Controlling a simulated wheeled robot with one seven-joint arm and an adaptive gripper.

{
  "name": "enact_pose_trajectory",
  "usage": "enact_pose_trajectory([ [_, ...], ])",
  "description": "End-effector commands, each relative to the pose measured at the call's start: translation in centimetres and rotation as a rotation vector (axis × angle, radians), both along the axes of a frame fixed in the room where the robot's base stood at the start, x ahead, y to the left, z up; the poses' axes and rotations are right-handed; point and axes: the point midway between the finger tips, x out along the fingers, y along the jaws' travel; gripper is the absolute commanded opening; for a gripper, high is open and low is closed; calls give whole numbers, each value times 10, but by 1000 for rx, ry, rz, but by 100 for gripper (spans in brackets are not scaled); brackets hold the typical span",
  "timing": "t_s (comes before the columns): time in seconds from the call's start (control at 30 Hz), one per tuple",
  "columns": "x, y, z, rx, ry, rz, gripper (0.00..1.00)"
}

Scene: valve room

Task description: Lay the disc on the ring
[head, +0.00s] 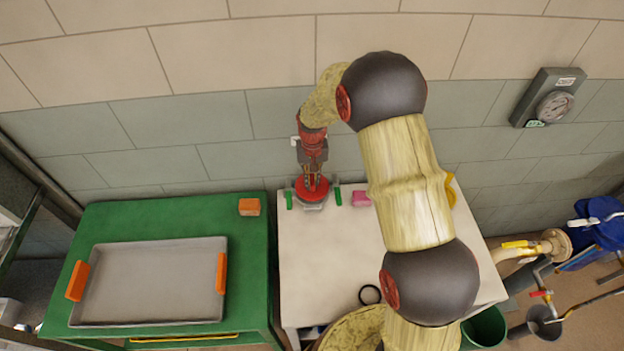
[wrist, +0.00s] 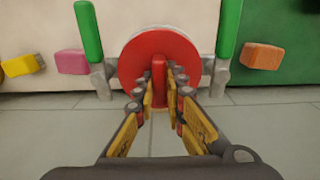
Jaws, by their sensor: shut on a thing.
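The red disc (head: 311,187) has an upright red tab (wrist: 159,80). My gripper (head: 312,172) is above the disc, shut on this tab, as the wrist view (wrist: 161,84) shows. The disc is over a grey fixture (head: 313,206) on the white table, with an upright green handle at each side (wrist: 89,32) (wrist: 229,28). The disc hides most of the fixture, including any ring under it. I cannot tell whether the disc touches it. A separate black ring (head: 370,294) lies near the table's front edge.
A pink block (head: 361,199) and a yellow thing (head: 451,190) are on the white table (head: 315,262). The green table (head: 250,260) at left bears an orange block (head: 249,206) and a grey tray (head: 150,238) with orange handles. A gauge (head: 553,105) hangs on the wall.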

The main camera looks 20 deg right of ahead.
Motion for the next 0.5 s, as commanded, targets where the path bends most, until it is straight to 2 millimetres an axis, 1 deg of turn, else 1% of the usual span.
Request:
enact_pose_trajectory([
  [0.27, 1, 0, 1, 0, -2, 0, 0],
  [0.3, 1, 0, 1, 0, -2, 0, 14],
  [0.5, 1, 0, 1, 0, -1, 0, 25],
])
